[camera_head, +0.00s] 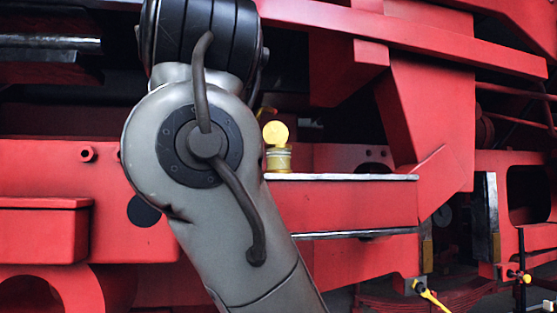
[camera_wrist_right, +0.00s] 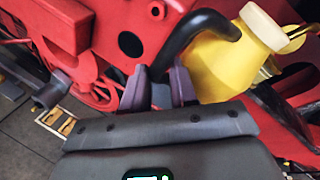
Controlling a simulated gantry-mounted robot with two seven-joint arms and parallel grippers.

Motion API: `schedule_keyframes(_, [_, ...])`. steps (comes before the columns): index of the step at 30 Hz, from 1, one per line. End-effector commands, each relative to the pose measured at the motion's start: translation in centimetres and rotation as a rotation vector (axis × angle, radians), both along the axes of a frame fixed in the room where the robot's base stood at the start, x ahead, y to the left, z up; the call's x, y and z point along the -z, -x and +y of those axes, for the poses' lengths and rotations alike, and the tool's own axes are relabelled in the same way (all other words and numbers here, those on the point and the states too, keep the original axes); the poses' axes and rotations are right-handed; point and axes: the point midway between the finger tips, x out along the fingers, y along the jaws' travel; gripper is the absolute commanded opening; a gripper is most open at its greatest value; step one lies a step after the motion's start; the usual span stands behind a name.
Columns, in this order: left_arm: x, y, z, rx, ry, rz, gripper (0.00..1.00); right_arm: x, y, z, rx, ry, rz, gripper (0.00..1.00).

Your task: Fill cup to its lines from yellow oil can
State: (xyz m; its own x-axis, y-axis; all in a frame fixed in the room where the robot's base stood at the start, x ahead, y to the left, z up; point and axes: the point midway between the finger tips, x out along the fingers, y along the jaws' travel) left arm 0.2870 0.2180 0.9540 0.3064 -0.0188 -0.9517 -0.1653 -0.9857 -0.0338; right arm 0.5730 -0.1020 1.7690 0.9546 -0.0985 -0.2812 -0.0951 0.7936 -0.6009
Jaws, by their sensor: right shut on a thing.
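The cup (camera_head: 279,158) is a small glass and brass-coloured cup with a round yellow cap or lid above it. It stands on a red ledge in the head view, just right of a large grey arm link of mine. Its fill lines are too small to make out. The yellow oil can (camera_wrist_right: 222,68) shows in the right wrist view, tilted, with a pale cap and a black handle. My right gripper (camera_wrist_right: 160,82) is shut on that handle. In the head view I cannot see the can or either gripper.
The red ledge (camera_head: 345,177) has a bare metal edge and free room right of the cup. Red frame beams (camera_head: 420,110) stand above and to the right. A tray (camera_wrist_right: 62,122) with yellowish pieces lies low on the left in the wrist view.

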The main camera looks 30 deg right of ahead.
Motion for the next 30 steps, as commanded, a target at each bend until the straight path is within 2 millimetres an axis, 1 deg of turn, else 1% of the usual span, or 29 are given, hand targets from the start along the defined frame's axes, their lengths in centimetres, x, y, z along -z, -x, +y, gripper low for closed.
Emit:
schedule_keyframes(1, [-0.3, 0.0, 0.0, 0.000, 0.000, 0.000, 0.41, -0.4, 0.3, 0.6, -0.002, 0.003, -0.004, 0.00])
schedule_keyframes(6, [-0.7, 0.0, 0.0, 0.000, 0.000, 0.000, 0.41, -1.1, 1.0, 2.4, -0.001, 0.003, -0.005, 0.00])
schedule_keyframes(21, [-2.1, 0.0, 0.0, 0.000, 0.000, 0.000, 0.41, -2.6, 3.0, 7.4, -0.001, 0.002, -0.003, 0.00])
schedule_keyframes(25, [-2.3, 0.0, 0.0, 0.000, 0.000, 0.000, 0.41, -2.8, 3.2, 8.0, 0.000, 0.002, -0.004, 0.00])
schedule_keyframes(30, [-2.3, 0.0, 0.0, 0.000, 0.000, 0.000, 0.41, -2.8, 3.3, 8.3, 0.000, 0.000, -0.003, 0.00])
